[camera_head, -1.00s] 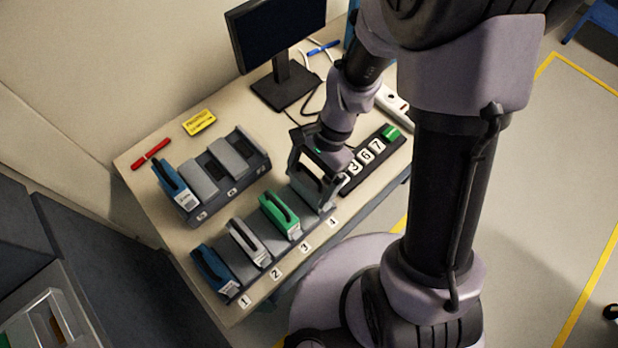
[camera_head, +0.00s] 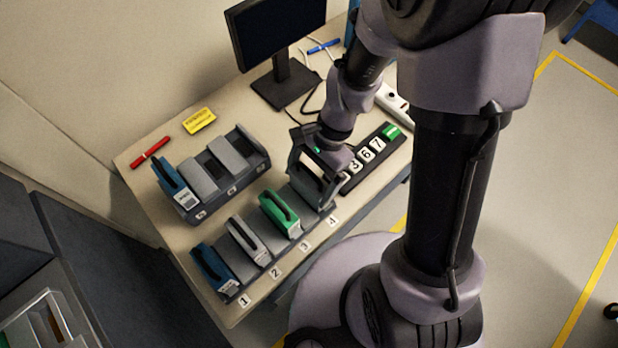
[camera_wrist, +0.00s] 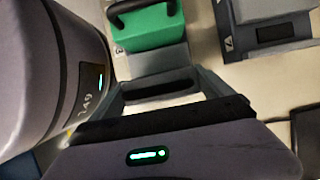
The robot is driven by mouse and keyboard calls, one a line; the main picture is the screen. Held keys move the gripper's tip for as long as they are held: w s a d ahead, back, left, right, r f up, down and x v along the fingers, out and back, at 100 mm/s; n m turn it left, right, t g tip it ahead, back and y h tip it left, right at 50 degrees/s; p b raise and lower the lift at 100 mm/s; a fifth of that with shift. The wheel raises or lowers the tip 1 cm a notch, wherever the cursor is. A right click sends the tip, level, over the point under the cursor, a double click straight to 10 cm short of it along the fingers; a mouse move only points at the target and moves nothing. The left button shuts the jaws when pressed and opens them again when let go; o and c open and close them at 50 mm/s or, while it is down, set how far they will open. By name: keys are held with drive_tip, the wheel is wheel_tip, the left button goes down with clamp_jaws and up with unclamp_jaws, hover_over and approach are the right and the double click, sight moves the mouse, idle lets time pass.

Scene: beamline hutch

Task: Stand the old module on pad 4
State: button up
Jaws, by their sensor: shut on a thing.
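My gripper (camera_head: 318,180) is over pad 4, the rightmost place in the front row, beside its number 4 label (camera_head: 332,221). It is shut on a grey module, largely hidden by the jaws. In the wrist view, the fingers (camera_wrist: 162,92) reach down on both sides of a dark bar. In the head view, the held module is at or just above the pad; I cannot tell whether it touches. A green module (camera_head: 280,214) stands on pad 3, a pale grey one (camera_head: 247,241) on pad 2, and a blue one (camera_head: 213,269) on pad 1.
A rack (camera_head: 262,162) behind the row holds another blue module (camera_head: 176,184) at its left. A dark number strip (camera_head: 384,143) lies right of my gripper. A monitor (camera_head: 279,45), yellow box (camera_head: 199,120) and red pen (camera_head: 150,153) are farther back. The table's front edge is close.

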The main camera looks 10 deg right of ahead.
drive_tip(key=shift+f, duration=0.25)
drive_tip(key=o, duration=1.5)
drive_tip(key=p+v, duration=0.7)
drive_tip(key=v, duration=1)
drive_tip(key=shift+r, duration=0.25)
